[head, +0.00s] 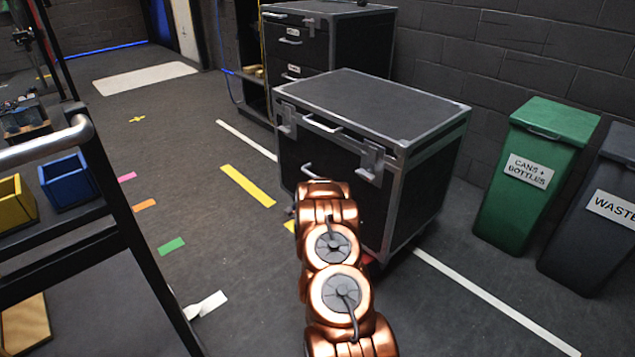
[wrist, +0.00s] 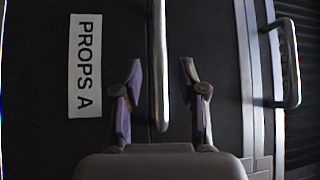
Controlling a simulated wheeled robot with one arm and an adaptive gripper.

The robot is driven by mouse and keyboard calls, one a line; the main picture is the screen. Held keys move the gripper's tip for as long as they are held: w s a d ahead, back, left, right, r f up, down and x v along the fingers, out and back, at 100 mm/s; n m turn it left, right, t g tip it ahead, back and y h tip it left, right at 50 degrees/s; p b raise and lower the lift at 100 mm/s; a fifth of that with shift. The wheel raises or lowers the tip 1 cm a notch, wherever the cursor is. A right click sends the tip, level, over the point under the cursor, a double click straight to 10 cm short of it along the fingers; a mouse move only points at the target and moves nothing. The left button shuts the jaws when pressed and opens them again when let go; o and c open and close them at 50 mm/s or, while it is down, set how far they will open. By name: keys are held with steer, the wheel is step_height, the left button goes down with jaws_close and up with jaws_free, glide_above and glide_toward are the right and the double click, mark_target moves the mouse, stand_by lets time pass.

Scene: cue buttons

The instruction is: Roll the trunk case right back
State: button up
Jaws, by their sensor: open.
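The trunk case (head: 375,105) is a black box with silver metal edges, latches and handles, standing on the floor in the middle of the head view. My copper arm reaches up to its front face and hides part of it. In the wrist view the case's dark front (wrist: 40,120) carries a white label (wrist: 86,65) reading PROPS A. A silver bar handle (wrist: 157,70) runs upright in that picture. My gripper (wrist: 161,75) is open, with one finger on each side of the handle's lower part. I cannot tell whether the fingers touch it.
A black drawer cabinet (head: 330,40) stands behind the case. A green bin (head: 530,185) and a grey waste bin (head: 600,215) stand at the right by the brick wall. A black cart (head: 125,195) with blue and yellow boxes is at the left. Taped floor between is mostly clear.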

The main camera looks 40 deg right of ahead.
steer(key=shift+b+x, duration=0.5)
steer(key=shift+x, duration=1.7)
steer(key=shift+c, duration=0.2)
jaws_close()
